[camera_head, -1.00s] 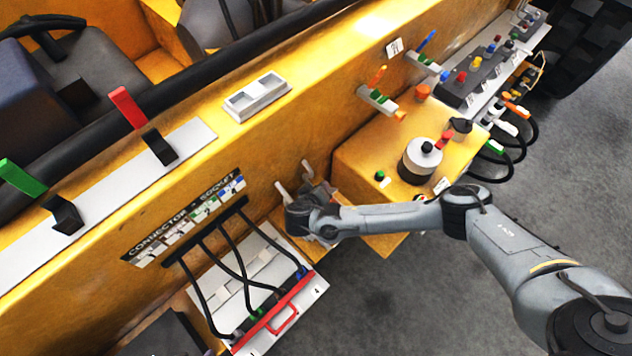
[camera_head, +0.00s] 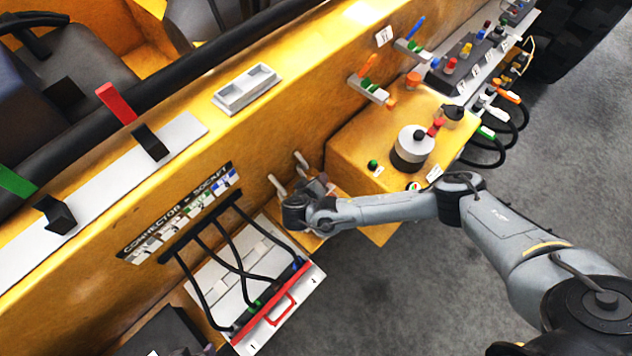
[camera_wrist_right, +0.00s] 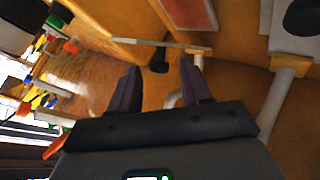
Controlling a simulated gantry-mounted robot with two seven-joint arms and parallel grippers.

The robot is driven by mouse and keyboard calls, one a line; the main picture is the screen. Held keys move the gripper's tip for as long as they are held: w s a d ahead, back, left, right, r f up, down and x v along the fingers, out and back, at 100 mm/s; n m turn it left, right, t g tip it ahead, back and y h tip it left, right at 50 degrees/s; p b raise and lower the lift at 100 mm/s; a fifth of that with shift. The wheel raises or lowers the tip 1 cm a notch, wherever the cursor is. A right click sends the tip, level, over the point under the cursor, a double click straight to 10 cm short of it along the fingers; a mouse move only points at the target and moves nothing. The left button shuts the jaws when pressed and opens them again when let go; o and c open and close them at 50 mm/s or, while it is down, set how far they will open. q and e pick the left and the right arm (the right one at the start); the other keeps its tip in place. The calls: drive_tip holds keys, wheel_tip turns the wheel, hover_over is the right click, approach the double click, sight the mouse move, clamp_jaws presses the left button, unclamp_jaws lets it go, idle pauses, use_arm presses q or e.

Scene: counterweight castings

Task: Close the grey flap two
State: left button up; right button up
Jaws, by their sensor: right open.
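My right gripper (camera_wrist_right: 160,78) is open, with its two dark fingers apart and nothing seen between them. In the head view the right gripper (camera_head: 318,187) is by the yellow side wall, close to two short pale pegs (camera_head: 276,185), between the connector panel and the yellow box. In the right wrist view a thin pale edge (camera_wrist_right: 150,42) with a black knob (camera_wrist_right: 160,64) lies just beyond the fingertips; I see no contact. I cannot tell which part is grey flap two; no readable label marks it. My left gripper is not in view.
The connector panel (camera_head: 311,279) with black cables and a red handle (camera_head: 281,308) is at the lower left of my right gripper. The yellow box (camera_head: 350,150) carries a white-and-black round knob (camera_head: 412,148).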

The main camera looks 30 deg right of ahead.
drive_tip(key=v, duration=1)
drive_tip(key=shift+s+a+r, duration=0.2)
drive_tip(key=shift+r, duration=0.05)
drive_tip(key=shift+c, duration=0.5)
